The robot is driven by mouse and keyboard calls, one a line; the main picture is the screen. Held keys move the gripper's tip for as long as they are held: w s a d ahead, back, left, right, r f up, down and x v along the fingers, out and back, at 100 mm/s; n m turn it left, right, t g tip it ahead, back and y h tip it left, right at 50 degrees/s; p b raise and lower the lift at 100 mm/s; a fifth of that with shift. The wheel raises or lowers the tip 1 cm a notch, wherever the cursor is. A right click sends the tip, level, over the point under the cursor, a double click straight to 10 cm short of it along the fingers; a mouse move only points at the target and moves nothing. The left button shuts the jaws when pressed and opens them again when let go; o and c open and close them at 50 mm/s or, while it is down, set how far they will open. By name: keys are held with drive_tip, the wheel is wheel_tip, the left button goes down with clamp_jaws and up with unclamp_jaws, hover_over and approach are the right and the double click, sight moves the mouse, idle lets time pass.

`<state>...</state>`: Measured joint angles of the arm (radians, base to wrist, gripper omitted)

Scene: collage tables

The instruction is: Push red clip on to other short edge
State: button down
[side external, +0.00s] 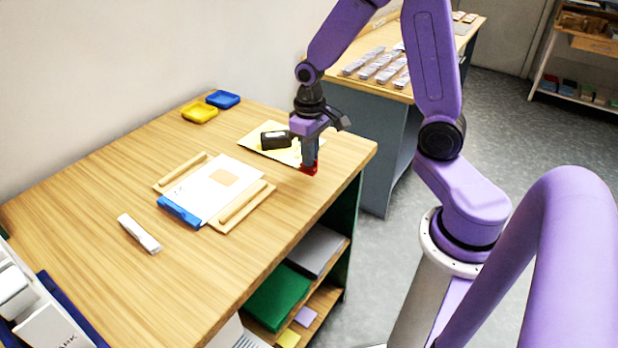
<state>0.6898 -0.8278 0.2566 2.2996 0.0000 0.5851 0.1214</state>
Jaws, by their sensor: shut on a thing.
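The red clip (309,169) is at the fingertips of my gripper (309,160), low over or on the right part of the wooden table. My gripper points down and is shut on the clip; its fingers hide part of it. I cannot tell if the clip touches the tabletop. A white sheet with a tan square (222,177) lies on a wooden board (258,203) between two wooden rails, left of my gripper. A blue clip (179,212) sits on the sheet's near-left short edge. The opposite short edge, at the far right, shows no clip.
A black object (275,140) rests on a pale yellow sheet (255,147) just behind my gripper. Yellow (200,112) and blue (223,99) pads lie at the back. A white block (139,234) lies at the left. The table's front area is clear.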

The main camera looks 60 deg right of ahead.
drive_tip(key=shift+r, duration=1.1)
drive_tip(key=w+a+r, duration=0.1)
drive_tip(key=w+a, duration=0.1)
drive_tip(key=w, duration=1.6)
drive_tip(key=shift+d+f, duration=0.15)
drive_tip(key=shift+f, duration=2.7)
drive_tip(key=shift+f, duration=0.5)
drive_tip(key=shift+a, duration=1.35)
idle(0.3)
